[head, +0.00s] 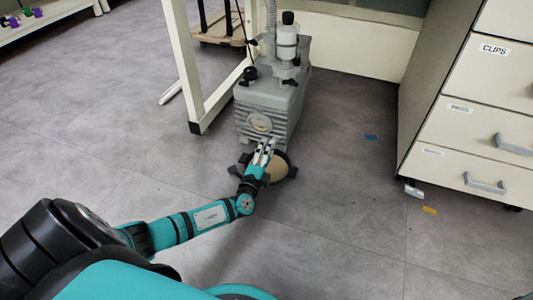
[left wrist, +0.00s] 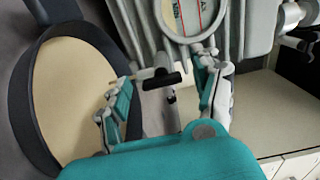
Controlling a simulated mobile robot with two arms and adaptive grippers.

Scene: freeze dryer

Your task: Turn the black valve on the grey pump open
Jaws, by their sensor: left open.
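The grey pump (head: 268,105) stands on the floor beside a white table leg, with a round gauge on its front. My left gripper (head: 267,145) is low at the pump's front, its fingers pointing at it. In the left wrist view, a black T-shaped valve handle (left wrist: 162,80) sticks out below the gauge (left wrist: 188,15). The fingers of my open left gripper (left wrist: 165,72) are on either side of the handle, apparently apart from it. In the head view my gripper hides the handle. My right gripper is not in view.
A tan disc with a dark rim (head: 279,172) is right by my left gripper, and fills the left of the wrist view. Black knobs (head: 250,73) sit on the pump's top. A drawer cabinet (head: 465,120) stands at right. The floor between is mostly clear.

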